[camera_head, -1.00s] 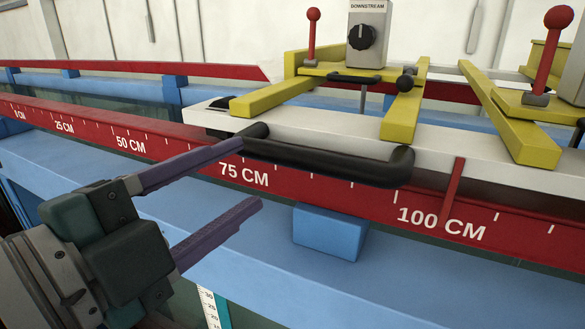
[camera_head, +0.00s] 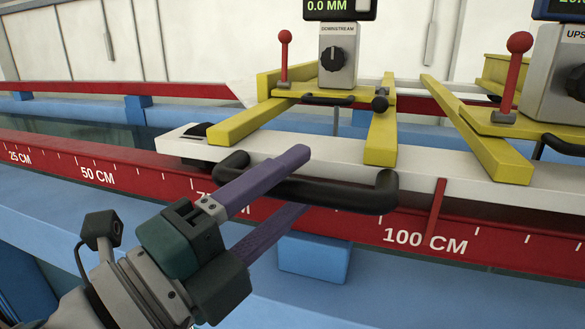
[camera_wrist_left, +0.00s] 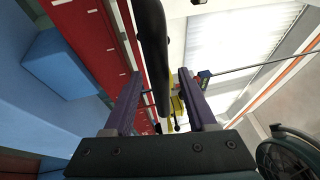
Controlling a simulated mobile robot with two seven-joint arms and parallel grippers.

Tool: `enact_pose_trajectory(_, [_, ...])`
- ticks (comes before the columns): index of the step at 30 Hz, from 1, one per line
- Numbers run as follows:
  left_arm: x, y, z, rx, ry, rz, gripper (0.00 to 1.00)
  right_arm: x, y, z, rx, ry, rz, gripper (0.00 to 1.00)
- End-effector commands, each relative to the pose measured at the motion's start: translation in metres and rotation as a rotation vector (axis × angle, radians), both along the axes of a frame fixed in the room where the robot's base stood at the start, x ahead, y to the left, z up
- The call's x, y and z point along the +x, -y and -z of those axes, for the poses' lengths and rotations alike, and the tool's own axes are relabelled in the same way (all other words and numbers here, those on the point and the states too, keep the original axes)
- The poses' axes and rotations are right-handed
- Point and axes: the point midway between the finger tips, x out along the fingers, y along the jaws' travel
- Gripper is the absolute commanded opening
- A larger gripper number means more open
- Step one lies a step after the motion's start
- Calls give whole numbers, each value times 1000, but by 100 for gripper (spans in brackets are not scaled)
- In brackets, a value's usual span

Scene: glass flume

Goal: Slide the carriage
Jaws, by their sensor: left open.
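The carriage is a long white beam (camera_head: 455,188) with yellow arms (camera_head: 381,137) on top, lying along the red rail (camera_head: 120,165). A black bar handle (camera_head: 355,193) stands out from its front face. A red pointer (camera_head: 437,212) hangs from the beam at the 100 CM lettering. My left gripper (camera_head: 300,182) is open at the handle, one purple finger above the bar and one below. In the left wrist view the handle (camera_wrist_left: 155,50) runs between the spread fingers (camera_wrist_left: 160,80), with gaps on both sides. My right gripper is not in view.
Knob boxes (camera_head: 338,60) and red-balled levers (camera_head: 285,55) stand on the carriage. A blue block (camera_head: 315,262) sits under the rail, close below the lower finger. A blue beam (camera_head: 440,285) runs along the front. The rail left of the carriage is clear.

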Motion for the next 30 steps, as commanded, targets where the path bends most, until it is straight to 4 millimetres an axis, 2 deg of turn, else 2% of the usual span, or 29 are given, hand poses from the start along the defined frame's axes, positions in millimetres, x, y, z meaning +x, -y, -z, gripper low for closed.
enact_pose_trajectory(10, [4, 4, -1, 0, 0, 1, 57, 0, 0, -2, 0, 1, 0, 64])
enact_pose_trajectory(25, [4, 3, -1, 0, 0, 0, 2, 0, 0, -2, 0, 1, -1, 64])
enact_pose_trajectory(30, [4, 3, -1, 0, 0, 0, 0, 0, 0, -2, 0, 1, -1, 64])
